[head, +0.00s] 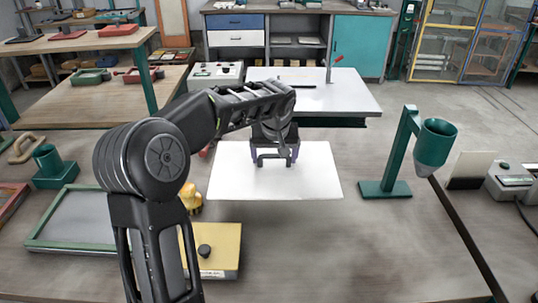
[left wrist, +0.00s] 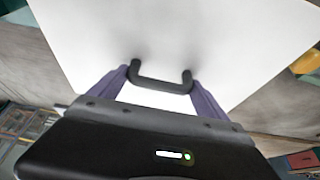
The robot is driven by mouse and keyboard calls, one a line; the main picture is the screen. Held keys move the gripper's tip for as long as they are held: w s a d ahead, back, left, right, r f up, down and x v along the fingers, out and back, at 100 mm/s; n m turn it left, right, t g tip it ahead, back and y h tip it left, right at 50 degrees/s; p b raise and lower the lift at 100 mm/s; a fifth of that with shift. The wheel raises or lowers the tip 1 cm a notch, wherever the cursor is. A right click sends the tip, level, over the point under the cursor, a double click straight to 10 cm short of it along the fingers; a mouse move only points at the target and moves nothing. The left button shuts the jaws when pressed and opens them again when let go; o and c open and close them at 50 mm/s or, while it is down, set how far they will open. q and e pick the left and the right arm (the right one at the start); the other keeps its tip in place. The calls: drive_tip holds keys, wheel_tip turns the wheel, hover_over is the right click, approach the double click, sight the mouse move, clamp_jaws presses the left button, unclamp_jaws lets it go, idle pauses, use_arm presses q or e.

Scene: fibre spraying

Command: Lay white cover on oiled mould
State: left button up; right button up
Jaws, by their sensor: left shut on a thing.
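The white cover (head: 322,181) is a flat white sheet in the middle of the head view, roughly level. It fills much of the left wrist view (left wrist: 220,40). My left gripper (head: 274,156) is above it, shut on its black handle (left wrist: 160,84), with a purple finger at each end of the handle. Whether the cover hangs free or rests on something I cannot tell. I cannot make out the oiled mould; the cover and my left arm hide part of the bench. My right gripper is not in view.
A green stand with a funnel (head: 434,143) is to the right of the cover. A green-framed tray (head: 75,220) and a yellow box with a black knob (head: 225,244) are at left and front. A white-topped table (head: 345,92) stands behind. The bench's front right is mostly clear.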

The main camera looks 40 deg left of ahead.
sight(307, 179)
use_arm(q)
drive_tip(key=d+m, duration=0.1)
drive_tip(key=d, duration=0.2)
drive_tip(key=d+f+m, duration=0.1)
drive_tip(key=d, duration=0.3)
drive_tip(key=d+m+h, duration=0.1)
drive_tip(key=d, duration=0.2)
drive_tip(key=shift+d+f+t, duration=0.25)
drive_tip(key=shift+f+t, duration=0.05)
drive_tip(key=s+d+f+m, duration=0.1)
drive_tip(key=d+m, duration=0.1)
drive_tip(key=d, duration=0.4)
drive_tip(key=s+d+f+m+h, duration=0.1)
drive_tip(key=s+d+m, duration=0.1)
drive_tip(key=d, duration=0.4)
drive_tip(key=shift+s+d+f+h, duration=0.3)
drive_tip(key=shift+d, duration=0.1)
